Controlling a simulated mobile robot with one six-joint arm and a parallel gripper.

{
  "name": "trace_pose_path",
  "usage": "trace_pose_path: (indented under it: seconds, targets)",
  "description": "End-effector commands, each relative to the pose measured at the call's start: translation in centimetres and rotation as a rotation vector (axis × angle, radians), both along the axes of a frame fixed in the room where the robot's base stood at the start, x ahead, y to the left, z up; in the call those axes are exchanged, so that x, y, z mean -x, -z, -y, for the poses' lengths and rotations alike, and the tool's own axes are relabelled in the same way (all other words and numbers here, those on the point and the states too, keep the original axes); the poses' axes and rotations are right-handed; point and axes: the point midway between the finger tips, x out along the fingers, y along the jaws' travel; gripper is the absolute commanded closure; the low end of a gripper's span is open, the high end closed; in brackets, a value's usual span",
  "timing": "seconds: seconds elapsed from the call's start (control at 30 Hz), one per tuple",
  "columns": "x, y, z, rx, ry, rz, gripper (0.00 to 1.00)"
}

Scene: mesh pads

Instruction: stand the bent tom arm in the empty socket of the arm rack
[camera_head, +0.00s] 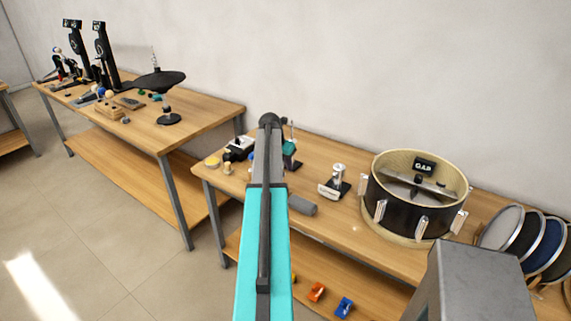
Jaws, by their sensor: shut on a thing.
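My arm reaches away from me over the middle workbench (317,153), and its far links cover part of the bench. I cannot make out my gripper's fingers; they are hidden behind the arm or too small to tell. Just right of the arm's far end is a small dark and teal thing (290,149) with a thin upright rod. I cannot tell whether it is part of my wrist or stands on the bench. A chrome fitting (338,174) stands on a dark base to its right. I cannot clearly identify the bent tom arm, the arm rack or its empty socket.
A black drum (399,207) with a pale hoop stands on the bench to the right, beside several round pads (501,227) in a row. A grey cylinder (302,205) lies near the front edge. Orange (317,291) and blue (344,307) pieces are on the lower shelf. Another bench (205,113) stands left.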

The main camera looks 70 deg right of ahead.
Motion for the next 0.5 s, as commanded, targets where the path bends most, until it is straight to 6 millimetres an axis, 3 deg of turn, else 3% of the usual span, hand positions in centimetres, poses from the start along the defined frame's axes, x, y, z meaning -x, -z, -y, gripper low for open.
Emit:
trace_pose_path:
  seconds: [0.5]
  targets:
    - [0.0, 1.7, 0.0, 0.001, 0.0, 0.0, 1.0]
